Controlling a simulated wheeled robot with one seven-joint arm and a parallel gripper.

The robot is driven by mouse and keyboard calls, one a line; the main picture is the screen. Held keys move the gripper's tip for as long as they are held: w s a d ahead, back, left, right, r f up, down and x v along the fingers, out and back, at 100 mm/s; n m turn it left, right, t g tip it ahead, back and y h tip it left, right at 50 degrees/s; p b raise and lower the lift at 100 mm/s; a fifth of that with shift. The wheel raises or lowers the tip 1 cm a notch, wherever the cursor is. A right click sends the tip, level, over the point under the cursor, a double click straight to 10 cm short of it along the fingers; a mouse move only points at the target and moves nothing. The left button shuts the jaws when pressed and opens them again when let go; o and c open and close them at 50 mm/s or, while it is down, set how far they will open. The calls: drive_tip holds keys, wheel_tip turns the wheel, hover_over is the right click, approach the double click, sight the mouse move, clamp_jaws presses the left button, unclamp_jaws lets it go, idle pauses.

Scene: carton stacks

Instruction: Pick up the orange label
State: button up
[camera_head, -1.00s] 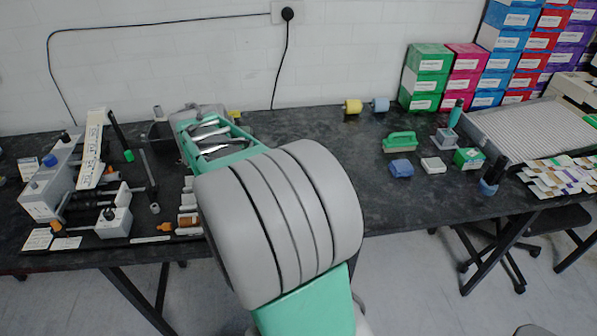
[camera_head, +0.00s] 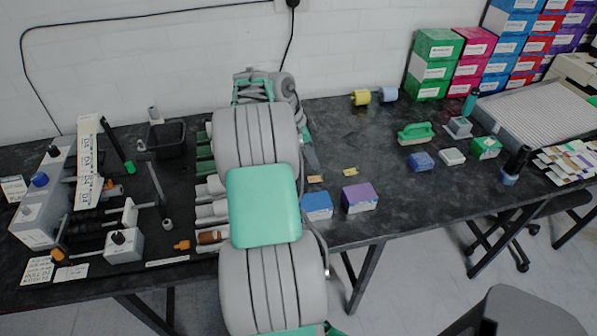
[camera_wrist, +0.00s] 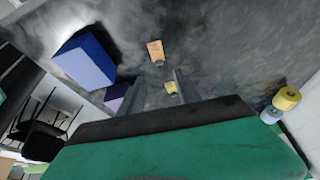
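The orange label (camera_head: 314,179) is a small flat piece lying on the dark bench, just behind the blue box. It also shows in the wrist view (camera_wrist: 155,50), beyond my fingertips and apart from them. A small yellow label (camera_head: 350,172) lies to its right; in the wrist view the yellow label (camera_wrist: 171,87) shows between the fingers. My gripper (camera_wrist: 158,88) is open, with two grey fingers apart and nothing held. In the head view my arm hides most of the gripper.
A blue box (camera_head: 317,206) and a purple box (camera_head: 360,198) stand at the bench's front edge near the labels. Yellow (camera_head: 360,97) and blue (camera_head: 388,94) rolls stand at the back. A green brush (camera_head: 415,133) lies farther right. The bench between is clear.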

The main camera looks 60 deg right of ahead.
sight(321, 175)
drive_tip(key=p+x, duration=0.1)
drive_tip(key=x, duration=0.6)
drive_tip(key=shift+f, duration=0.3)
drive_tip(key=shift+a, duration=0.1)
drive_tip(key=shift+c, duration=0.3)
clamp_jaws()
